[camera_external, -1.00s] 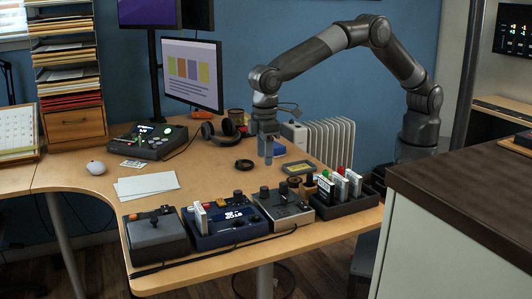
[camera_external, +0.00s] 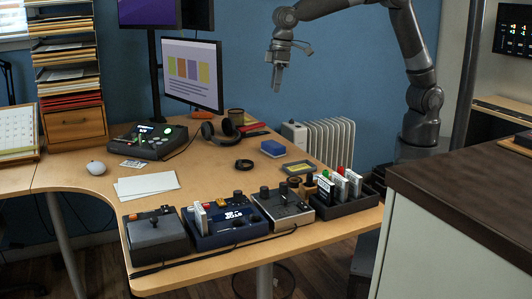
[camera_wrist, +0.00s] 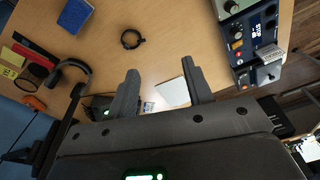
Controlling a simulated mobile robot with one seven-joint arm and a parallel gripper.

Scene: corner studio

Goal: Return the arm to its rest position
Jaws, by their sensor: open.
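My gripper (camera_external: 277,80) hangs in the air well above the back right of the desk, in front of the blue wall. Its fingers point down. In the wrist view my gripper (camera_wrist: 158,90) shows two dark fingers spread apart with nothing between them. My arm arches up from its base at the right, and its top runs out of the upper edge of the external view. A blue box (camera_external: 273,148) lies on the desk below and clear of the gripper; it also shows in the wrist view (camera_wrist: 75,15).
The desk (camera_external: 215,172) holds headphones (camera_external: 221,131), a black ring (camera_external: 244,164), several control boxes, white paper (camera_external: 146,184) and a monitor (camera_external: 192,73). A white radiator (camera_external: 330,140) stands behind. A dark-topped cabinet (camera_external: 470,195) is at the front right. The air around the gripper is clear.

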